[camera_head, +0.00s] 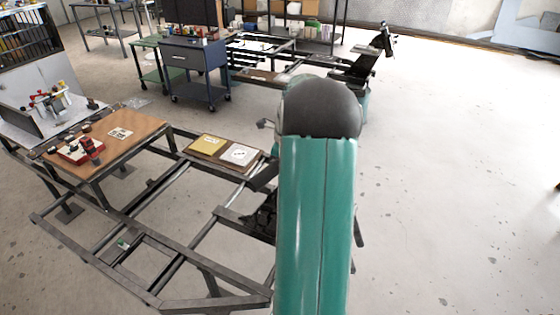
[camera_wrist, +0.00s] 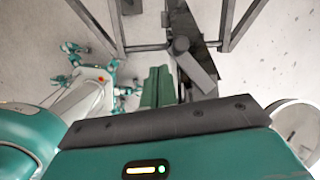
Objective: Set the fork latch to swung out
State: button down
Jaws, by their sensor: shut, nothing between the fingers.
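The fork latch cannot be picked out with certainty. In the wrist view, a dark grey lever-like part (camera_wrist: 195,68) lies at an angle on a dark upright piece of the frame, top right of centre; it may be the latch. In the head view, a dark mechanism (camera_head: 262,214) on the frame shows just left of my teal arm, partly hidden by it. My gripper (camera_wrist: 158,72) appears in the wrist view as narrow teal fingers, closed and empty, left of the lever part. Whether they touch it I cannot tell. In the head view my gripper is hidden behind my arm.
A blue cart (camera_head: 195,62) and a second frame stand behind. The floor (camera_head: 455,180) on the right is open.

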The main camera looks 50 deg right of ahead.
jog(key=shift+w+d+f+m+h, duration=0.15)
jog(key=shift+w+f+m+h, duration=0.1)
jog(key=shift+w+m+h, duration=0.55)
jog(key=shift+w+d+f+m+h, duration=0.15)
jog(key=shift+w+f+m+h, duration=0.3)
jog(key=shift+m, duration=0.6)
jog(key=shift+w+d+f+m+h, duration=0.15)
jog(key=shift+w+m+h, duration=0.4)
jog(key=shift+w+m, duration=0.35)
jog(key=shift+w+d+f, duration=0.15)
jog(key=shift+w+d, duration=0.35)
jog(key=shift+d, duration=0.05)
